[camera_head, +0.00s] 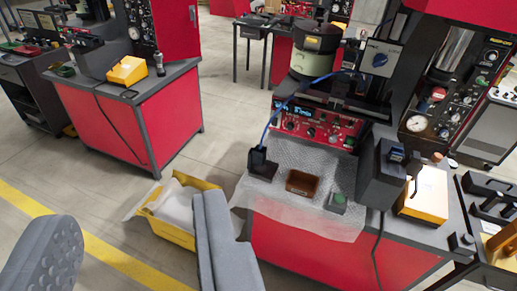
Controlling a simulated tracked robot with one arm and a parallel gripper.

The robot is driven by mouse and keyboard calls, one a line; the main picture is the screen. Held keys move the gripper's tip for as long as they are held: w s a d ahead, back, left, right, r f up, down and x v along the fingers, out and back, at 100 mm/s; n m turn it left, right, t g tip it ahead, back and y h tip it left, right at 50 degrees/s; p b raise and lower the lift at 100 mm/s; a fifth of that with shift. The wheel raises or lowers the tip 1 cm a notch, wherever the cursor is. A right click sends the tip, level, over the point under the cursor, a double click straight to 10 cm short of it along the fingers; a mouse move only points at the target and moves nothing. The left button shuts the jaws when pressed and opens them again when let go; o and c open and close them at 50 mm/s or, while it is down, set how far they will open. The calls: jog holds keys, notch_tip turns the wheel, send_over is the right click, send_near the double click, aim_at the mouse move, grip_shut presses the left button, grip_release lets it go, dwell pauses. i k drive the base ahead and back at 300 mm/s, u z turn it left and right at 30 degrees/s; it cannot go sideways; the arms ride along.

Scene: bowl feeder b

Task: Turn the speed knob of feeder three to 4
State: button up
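A bowl feeder (318,42) with a dark round bowl stands on a red bench at the upper right. Below its bowl is a red control panel (318,128) with blue lit displays and several small dark knobs. I cannot read the feeder's number, the knob markings or the settings. My gripper (138,208) shows as two grey fingers wide apart at the lower left. It is open and empty, and well apart from the panel.
A yellow bin (172,232) stands on the floor behind my fingers.

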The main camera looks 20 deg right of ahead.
aim_at(290, 126)
jog(key=z, duration=0.1)
jog(key=k, duration=0.1)
jog(key=z, duration=0.5)
jog(key=i, duration=1.85)
jog(key=u, duration=0.5)
